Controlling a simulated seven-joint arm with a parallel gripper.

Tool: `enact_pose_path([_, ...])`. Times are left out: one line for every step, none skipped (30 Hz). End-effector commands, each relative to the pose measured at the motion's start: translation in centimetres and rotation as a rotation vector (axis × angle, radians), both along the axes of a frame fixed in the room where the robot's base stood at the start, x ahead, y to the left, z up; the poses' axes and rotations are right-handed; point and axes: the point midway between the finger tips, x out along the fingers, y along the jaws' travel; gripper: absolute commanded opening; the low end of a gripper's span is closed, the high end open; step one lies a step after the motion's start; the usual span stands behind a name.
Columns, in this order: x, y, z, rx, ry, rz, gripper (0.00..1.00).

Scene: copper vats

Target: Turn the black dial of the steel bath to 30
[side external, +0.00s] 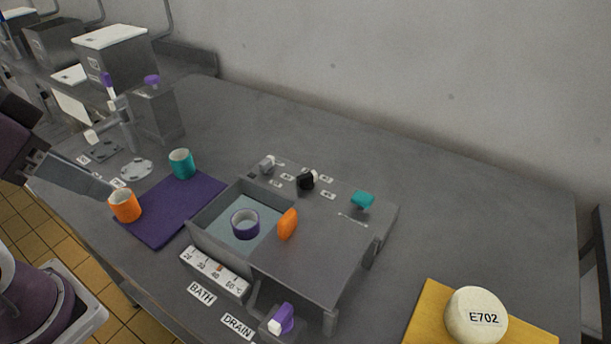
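The steel bath (348,253) stands on the grey bench. Its black dial (306,181) sits on the panel at the back, with a pale pointer mark and small white number labels around it. The labels are too small to read. My gripper (82,178) seems to be the grey end at the left edge, well away from the dial.
On the panel are a grey knob (267,164) and a teal knob (362,201). An orange handle (288,224) stands beside the basin; a purple-white drain knob (281,319) is in front. Orange (125,205) and teal (181,163) cups stand left. A cream E702 object (476,316) is right.

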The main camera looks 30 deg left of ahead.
Motion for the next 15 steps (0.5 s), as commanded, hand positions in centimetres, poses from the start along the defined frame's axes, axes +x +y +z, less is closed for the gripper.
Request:
enact_pose_path([0.0, 0.0, 0.0, 0.0, 0.0, 0.0, 0.36])
enact_pose_path([0.0, 0.0, 0.0, 0.0, 0.0, 0.0, 0.36])
enact_pose_path([0.0, 0.0, 0.0, 0.0, 0.0, 0.0, 0.36])
enact_pose_path([0.0, 0.0, 0.0, 0.0, 0.0, 0.0, 0.36])
enact_pose_path([0.0, 0.0, 0.0, 0.0, 0.0, 0.0, 0.36])
enact_pose_path([0.0, 0.0, 0.0, 0.0, 0.0, 0.0, 0.36])
enact_pose_path([0.0, 0.0, 0.0, 0.0, 0.0, 0.0, 0.36])
enact_pose_path([0.1, -0.1, 0.1, -0.002, 0.001, -0.005, 0.36])
enact_pose_path([0.6, -0.3, 0.2, -0.009, 0.007, -0.017, 0.36])
enact_pose_path([1.2, -0.6, 0.4, -0.019, 0.014, -0.036, 0.36])
enact_pose_path([2.1, -1.1, 0.7, -0.034, 0.023, -0.061, 0.36])
enact_pose_path([3.8, -1.8, 1.1, -0.057, 0.038, -0.105, 0.36])
enact_pose_path([5.4, -2.5, 1.3, -0.077, 0.049, -0.142, 0.36])
enact_pose_path([7.3, -3.2, 1.5, -0.097, 0.058, -0.18, 0.36])
enact_pose_path([10.0, -4.2, 1.5, -0.12, 0.067, -0.23, 0.36])
